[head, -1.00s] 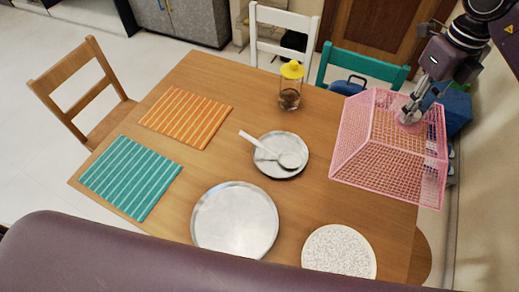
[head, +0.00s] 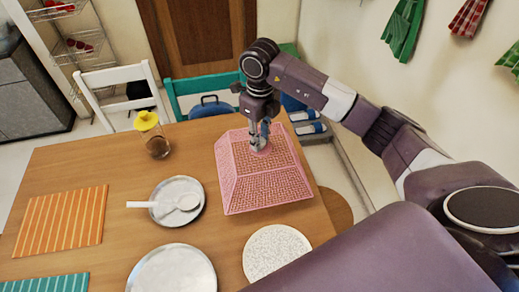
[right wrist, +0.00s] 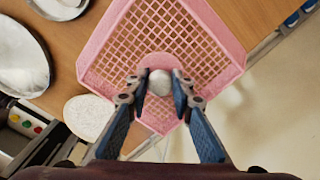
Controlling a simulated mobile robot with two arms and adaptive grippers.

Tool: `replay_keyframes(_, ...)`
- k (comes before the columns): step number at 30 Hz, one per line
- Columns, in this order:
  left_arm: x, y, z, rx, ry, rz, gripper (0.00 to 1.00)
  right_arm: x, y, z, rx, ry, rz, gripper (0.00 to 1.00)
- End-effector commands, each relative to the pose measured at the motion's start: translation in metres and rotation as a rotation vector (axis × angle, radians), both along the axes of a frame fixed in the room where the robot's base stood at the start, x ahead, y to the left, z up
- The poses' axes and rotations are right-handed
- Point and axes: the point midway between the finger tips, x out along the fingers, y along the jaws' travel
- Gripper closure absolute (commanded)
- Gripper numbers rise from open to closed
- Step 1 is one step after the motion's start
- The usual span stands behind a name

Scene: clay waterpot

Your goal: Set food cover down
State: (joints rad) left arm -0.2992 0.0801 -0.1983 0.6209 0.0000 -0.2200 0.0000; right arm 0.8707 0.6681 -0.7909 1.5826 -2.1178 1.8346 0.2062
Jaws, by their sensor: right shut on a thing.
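The pink mesh food cover (head: 262,184) is at the right end of the wooden table (head: 110,150) in the head view. My right gripper (head: 260,148) is above it, shut on the knob at its top. In the right wrist view the two fingertips (right wrist: 160,86) sit on either side of the pale round knob, with the food cover (right wrist: 130,40) spread out beneath. The cover looks upright and near the tabletop; I cannot tell whether its rim touches the wood. My left gripper is out of view.
A steel plate with a spoon (head: 170,215) lies left of the cover. A speckled round mat (head: 275,262) lies in front of it. A yellow-lidded jar (head: 157,146), a large steel plate (head: 172,274) and an orange striped placemat (head: 62,222) are farther left. A teal chair (head: 190,88) stands behind.

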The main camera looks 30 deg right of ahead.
Motion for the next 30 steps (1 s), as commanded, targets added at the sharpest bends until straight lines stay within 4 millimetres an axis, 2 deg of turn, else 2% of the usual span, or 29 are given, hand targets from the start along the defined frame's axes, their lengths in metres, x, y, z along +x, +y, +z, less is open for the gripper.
replay_keyframes(3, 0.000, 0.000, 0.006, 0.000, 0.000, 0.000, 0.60, -0.001, 0.000, -0.016, 0.000, 0.002, -0.001, 1.00)
replay_keyframes(8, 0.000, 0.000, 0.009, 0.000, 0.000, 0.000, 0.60, 0.000, 0.000, -0.028, -0.001, 0.002, 0.000, 1.00)
replay_keyframes(15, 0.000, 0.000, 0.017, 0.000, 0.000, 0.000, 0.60, 0.000, 0.000, -0.062, 0.001, 0.001, 0.000, 1.00)
replay_keyframes(28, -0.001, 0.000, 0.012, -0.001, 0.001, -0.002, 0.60, 0.000, 0.000, -0.071, -0.001, -0.001, 0.001, 1.00)
replay_keyframes(29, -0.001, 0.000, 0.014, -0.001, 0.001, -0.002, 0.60, 0.000, 0.000, -0.069, -0.001, -0.001, 0.001, 0.75)
replay_keyframes(30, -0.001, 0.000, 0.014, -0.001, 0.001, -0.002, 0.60, 0.000, 0.000, -0.069, -0.001, 0.000, 0.000, 0.71)
